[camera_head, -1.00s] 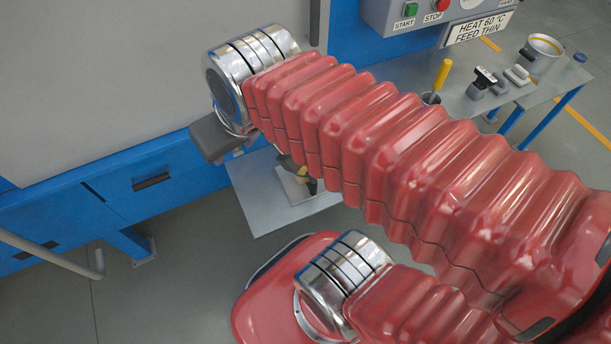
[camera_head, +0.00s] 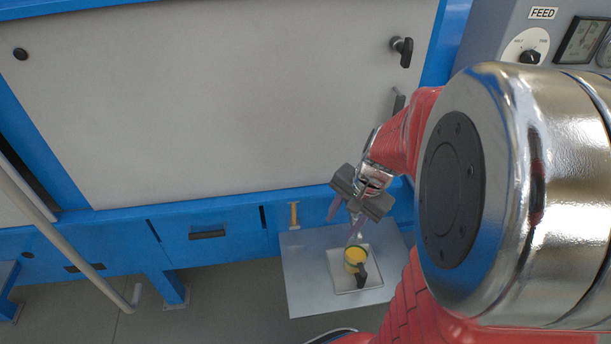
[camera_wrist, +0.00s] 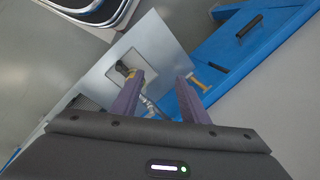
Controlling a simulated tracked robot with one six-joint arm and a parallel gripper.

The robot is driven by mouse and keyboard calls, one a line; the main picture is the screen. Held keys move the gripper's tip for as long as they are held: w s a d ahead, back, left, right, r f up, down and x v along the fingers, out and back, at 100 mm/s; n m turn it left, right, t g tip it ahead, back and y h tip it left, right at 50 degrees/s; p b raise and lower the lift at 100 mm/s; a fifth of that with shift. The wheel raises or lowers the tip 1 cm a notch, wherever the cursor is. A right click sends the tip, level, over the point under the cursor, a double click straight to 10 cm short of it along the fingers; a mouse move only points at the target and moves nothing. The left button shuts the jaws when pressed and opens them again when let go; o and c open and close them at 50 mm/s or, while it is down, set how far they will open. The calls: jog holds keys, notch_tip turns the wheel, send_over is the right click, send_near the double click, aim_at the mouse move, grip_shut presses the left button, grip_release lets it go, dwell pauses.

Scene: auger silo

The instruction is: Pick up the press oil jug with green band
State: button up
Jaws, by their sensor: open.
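A small jug (camera_head: 355,256) with yellow contents, a greenish rim area and a dark handle stands upright in a shallow pale tray (camera_head: 341,283) in the head view. A green band is too small to make out clearly. My gripper (camera_head: 340,232) is open and empty, with its purple fingers pointing down, above and a little left of the jug. In the wrist view my open fingers (camera_wrist: 160,78) reach toward the tray. The jug (camera_wrist: 124,69) shows there beside the left fingertip, partly hidden by that finger.
The tray lies on a grey metal shelf (camera_head: 305,270) against the blue machine frame (camera_head: 235,222). A yellow-handled tool (camera_head: 294,215) stands at the shelf's back left edge. A large grey panel (camera_head: 220,100) rises behind. A pale pipe (camera_head: 30,200) is at far left.

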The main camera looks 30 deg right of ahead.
jog(key=s+d+f+m+y, duration=0.1)
jog(key=s+d+f+m, duration=0.1)
jog(key=d+f+m, duration=0.55)
jog(key=m+y, duration=0.1)
jog(key=m, duration=0.3)
send_near(364, 279)
jog(key=d+r, duration=0.1)
jog(key=d, duration=0.1)
jog(key=shift+s+d, duration=0.15)
jog(key=shift+s, duration=0.05)
jog(key=x, duration=0.8)
jog(key=shift+w+f, duration=0.15)
jog(key=shift+f, duration=0.05)
jog(key=shift+f, duration=0.1)
jog(key=shift+x, duration=2.55)
jog(key=shift+w, duration=0.15)
jog(key=shift+c, duration=0.2)
